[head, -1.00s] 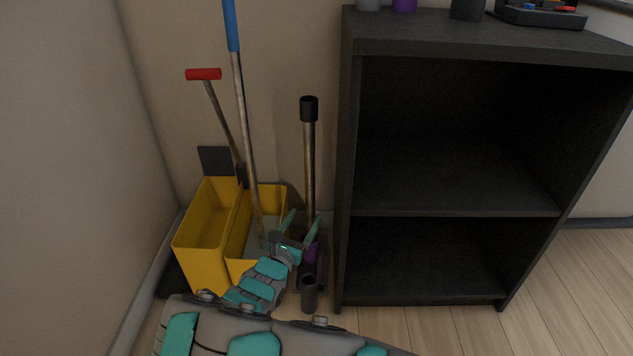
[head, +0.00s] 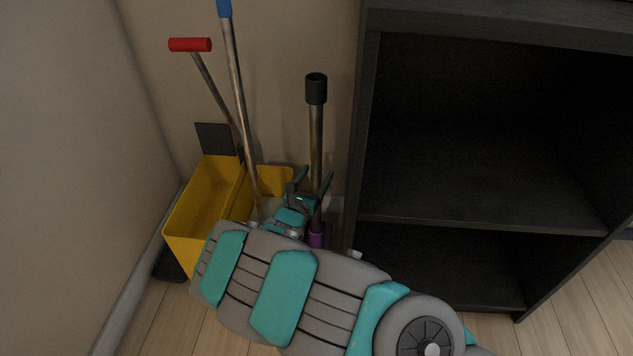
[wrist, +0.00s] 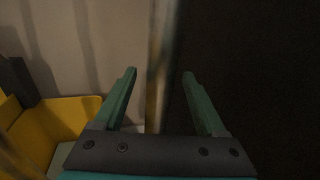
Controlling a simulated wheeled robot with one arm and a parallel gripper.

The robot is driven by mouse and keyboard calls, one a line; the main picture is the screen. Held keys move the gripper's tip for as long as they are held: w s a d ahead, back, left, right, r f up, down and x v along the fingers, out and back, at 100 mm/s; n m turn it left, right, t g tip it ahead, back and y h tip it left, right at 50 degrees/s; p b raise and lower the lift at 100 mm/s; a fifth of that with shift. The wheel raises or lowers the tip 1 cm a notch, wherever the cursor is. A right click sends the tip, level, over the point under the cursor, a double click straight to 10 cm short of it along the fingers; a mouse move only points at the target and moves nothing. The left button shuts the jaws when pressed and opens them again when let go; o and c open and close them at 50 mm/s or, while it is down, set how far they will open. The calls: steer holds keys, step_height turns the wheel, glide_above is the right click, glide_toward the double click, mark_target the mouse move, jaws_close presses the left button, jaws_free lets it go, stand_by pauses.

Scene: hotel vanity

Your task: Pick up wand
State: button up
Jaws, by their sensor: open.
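The wand is most likely the upright metal tube with a black top (head: 316,120), standing between the yellow bucket and the dark shelf. Its lower part is purple, and its foot is hidden behind my arm. My gripper (head: 314,178) is open at the tube's lower half in the head view. In the wrist view the tube (wrist: 158,70) runs upright between the two open fingers of my gripper (wrist: 158,82). The fingers stand apart from it on both sides. I cannot tell how deep the tube sits between them.
A yellow mop bucket (head: 196,205) with a red-handled lever (head: 190,45) and a blue-topped mop pole (head: 234,75) stands to the left. A dark shelf unit (head: 480,212) stands close on the right. The wall is right behind.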

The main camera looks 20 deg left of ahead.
steer(key=shift+w, duration=1.7)
jaws_close()
